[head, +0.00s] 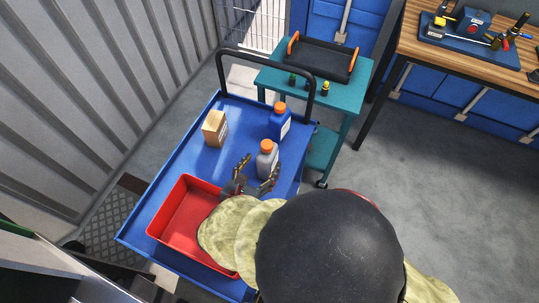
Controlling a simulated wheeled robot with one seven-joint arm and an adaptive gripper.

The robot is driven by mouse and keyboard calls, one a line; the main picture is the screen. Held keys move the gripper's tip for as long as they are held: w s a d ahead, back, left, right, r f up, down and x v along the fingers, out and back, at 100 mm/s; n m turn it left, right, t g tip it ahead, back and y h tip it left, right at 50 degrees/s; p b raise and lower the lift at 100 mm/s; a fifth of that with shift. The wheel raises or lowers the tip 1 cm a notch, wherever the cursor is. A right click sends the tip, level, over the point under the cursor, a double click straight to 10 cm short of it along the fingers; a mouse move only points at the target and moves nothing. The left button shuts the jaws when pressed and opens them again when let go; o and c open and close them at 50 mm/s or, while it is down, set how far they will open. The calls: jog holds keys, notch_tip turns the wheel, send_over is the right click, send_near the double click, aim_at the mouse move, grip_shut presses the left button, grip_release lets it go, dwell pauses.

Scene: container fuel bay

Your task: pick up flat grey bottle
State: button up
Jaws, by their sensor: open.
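The flat grey bottle (267,161) has an orange cap and a pale label. It stands upright on the blue cart top (182,160), right of the middle. My gripper (258,176) is open at the near side of the bottle, with a finger to its left and a finger to its right. I cannot tell whether the fingers touch it. My arm's padded sleeve and a dark rounded part hide the near right of the cart.
A blue bottle (279,122) with an orange cap stands just behind the grey one. A tan box (214,129) is to the left. A red tray (183,222) lies at the near left. The cart's black handle (268,61) rises at the back, before a teal trolley (352,93).

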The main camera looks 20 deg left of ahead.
aim_at(264, 156)
jog(key=shift+w+a+f+n, duration=0.1)
jog(key=shift+a+f+n, duration=0.2)
jog(key=shift+a, duration=0.05)
jog(key=shift+y, duration=0.3)
jog(key=b+x, duration=0.3)
jog(key=x, duration=0.4)
jog(key=shift+w+f, duration=0.1)
jog(key=shift+w, duration=0.2)
jog(key=shift+c, duration=1)
grip_shut()
